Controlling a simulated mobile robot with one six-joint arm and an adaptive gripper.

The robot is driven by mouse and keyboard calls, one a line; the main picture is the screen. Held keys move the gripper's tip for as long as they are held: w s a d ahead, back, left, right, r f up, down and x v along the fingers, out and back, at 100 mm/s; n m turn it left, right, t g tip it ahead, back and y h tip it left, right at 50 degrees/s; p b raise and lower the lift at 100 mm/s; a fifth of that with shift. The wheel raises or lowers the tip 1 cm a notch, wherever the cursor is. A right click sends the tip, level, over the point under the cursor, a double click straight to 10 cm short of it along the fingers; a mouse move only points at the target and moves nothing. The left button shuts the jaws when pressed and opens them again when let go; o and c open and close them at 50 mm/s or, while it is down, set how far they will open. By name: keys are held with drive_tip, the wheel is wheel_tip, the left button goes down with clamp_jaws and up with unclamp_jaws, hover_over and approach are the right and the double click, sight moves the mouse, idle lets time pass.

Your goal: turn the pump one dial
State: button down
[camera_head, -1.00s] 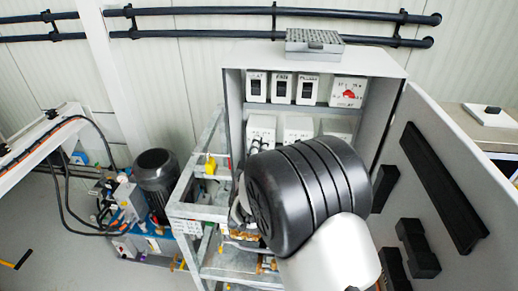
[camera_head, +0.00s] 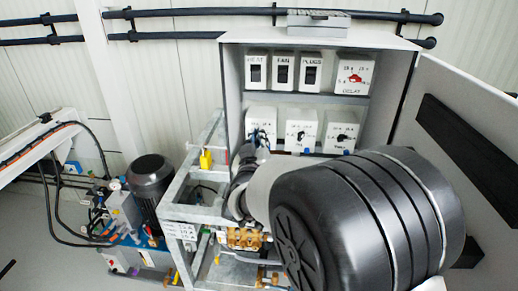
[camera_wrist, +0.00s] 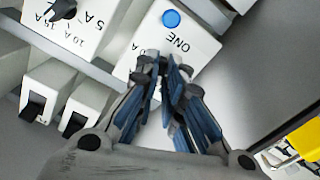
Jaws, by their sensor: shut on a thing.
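The pump one box is white, with a blue round light and the word ONE, and it shows upside down in the wrist view (camera_wrist: 196,38). In the head view the pump one box (camera_head: 262,113) is the left one of the lower row in the cabinet. My gripper (camera_wrist: 165,70) has its fingers closed together at the face of this box, shut on the dial. The fingers hide most of the dial. In the head view my gripper (camera_head: 263,140) reaches the box from below, and my black arm link covers the lower right.
Two more dial boxes (camera_head: 301,118) (camera_head: 341,122) stand to the right in the lower row. HEAT, FAN and PLUGS switches (camera_head: 283,72) and the DELAY box (camera_head: 354,76) with a red dial sit above. The open cabinet door (camera_head: 470,90) is at the right. A metal frame (camera_head: 190,195) stands at the left.

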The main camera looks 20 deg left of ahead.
drive_tip(key=shift+f+m+b, duration=0.1)
drive_tip(key=shift+m+b, duration=3.7)
drive_tip(key=shift+m, duration=0.9)
drive_tip(key=c, duration=1.7)
unclamp_jaws()
drive_tip(key=v, duration=1.2)
